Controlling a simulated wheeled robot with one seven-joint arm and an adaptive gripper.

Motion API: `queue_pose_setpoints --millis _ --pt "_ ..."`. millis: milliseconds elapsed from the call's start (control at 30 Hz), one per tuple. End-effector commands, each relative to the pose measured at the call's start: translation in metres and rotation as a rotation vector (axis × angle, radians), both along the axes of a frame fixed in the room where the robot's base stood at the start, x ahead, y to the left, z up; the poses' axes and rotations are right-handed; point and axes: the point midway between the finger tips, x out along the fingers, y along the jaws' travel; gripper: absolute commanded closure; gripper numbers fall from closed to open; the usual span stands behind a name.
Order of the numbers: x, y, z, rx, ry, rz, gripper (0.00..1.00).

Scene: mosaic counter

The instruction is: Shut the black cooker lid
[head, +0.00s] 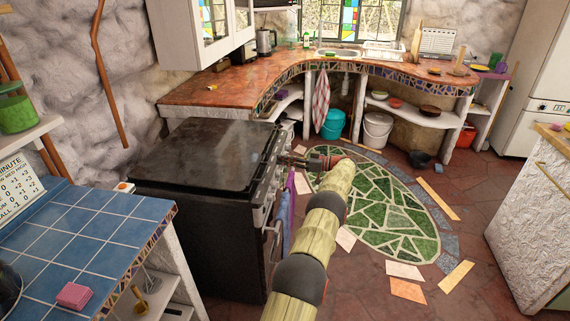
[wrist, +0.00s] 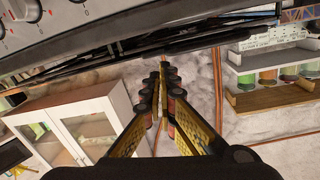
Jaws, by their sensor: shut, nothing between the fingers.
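The black cooker (head: 200,235) stands at left centre in the head view, with its knobs on the right-hand side. Its glossy dark lid (head: 205,152) looks about flat over the top; I cannot tell whether a gap is left under it. My gripper (head: 287,160) is just right of the cooker's front edge, pointing left toward it. In the wrist view my gripper (wrist: 162,82) has its fingers together and empty. That view is upside down, with the cooker's knob panel (wrist: 75,22) along the top and dark bars beside it. I cannot tell whether the fingers touch the cooker.
A blue tiled counter (head: 90,235) with a pink sponge (head: 74,295) stands at near left. A curved mosaic counter (head: 240,82) runs behind. Towels (head: 284,215) hang at the cooker's front. The floor around the green mosaic oval (head: 385,215) is mostly clear.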

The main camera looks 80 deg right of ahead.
Motion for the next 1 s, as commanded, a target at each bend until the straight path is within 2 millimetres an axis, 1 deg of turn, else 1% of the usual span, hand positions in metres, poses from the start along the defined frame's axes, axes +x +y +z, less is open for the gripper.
queue_pose_setpoints --millis 33,433,633,1000 --pt "-0.007 0.002 -0.011 0.011 -0.002 -0.003 1.00" --pt "-0.051 0.011 -0.054 0.007 -0.002 -0.001 1.00" --pt "-0.061 0.013 -0.064 0.006 -0.001 -0.001 1.00" --pt "-0.063 0.014 -0.066 0.006 -0.001 0.000 1.00"
